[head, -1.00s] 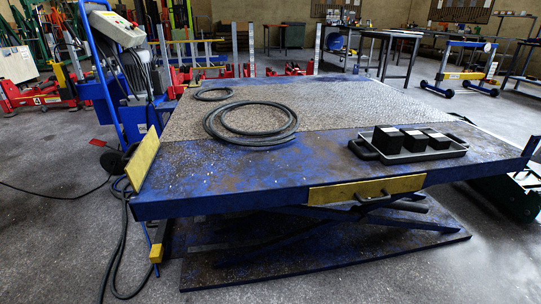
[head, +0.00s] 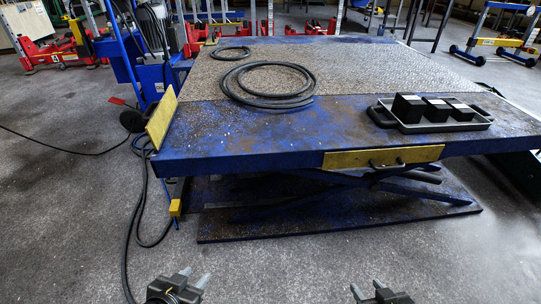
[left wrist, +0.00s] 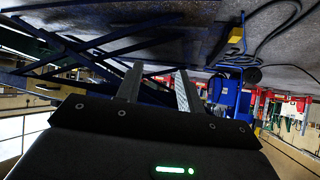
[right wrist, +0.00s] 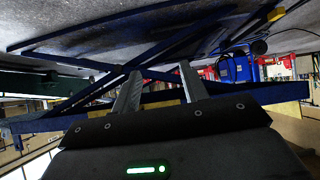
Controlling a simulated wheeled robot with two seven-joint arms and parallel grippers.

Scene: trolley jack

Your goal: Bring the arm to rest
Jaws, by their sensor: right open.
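My left gripper (head: 194,276) is at the bottom of the head view, left of centre, over the floor in front of the lift table. Its two fingers stand apart with nothing between them in the left wrist view (left wrist: 158,88). My right gripper (head: 367,288) is at the bottom right of centre. Its fingers are also apart and empty in the right wrist view (right wrist: 160,88). Both grippers are clear of the table. Most of both arms is outside the head view.
The blue lift table (head: 240,150) stands ahead. A black cable coil (head: 268,100), a smaller coil (head: 230,53) and a grey tray (head: 440,127) with three black blocks lie on it. A cable (head: 130,235) runs over the floor at left. Floor near the grippers is clear.

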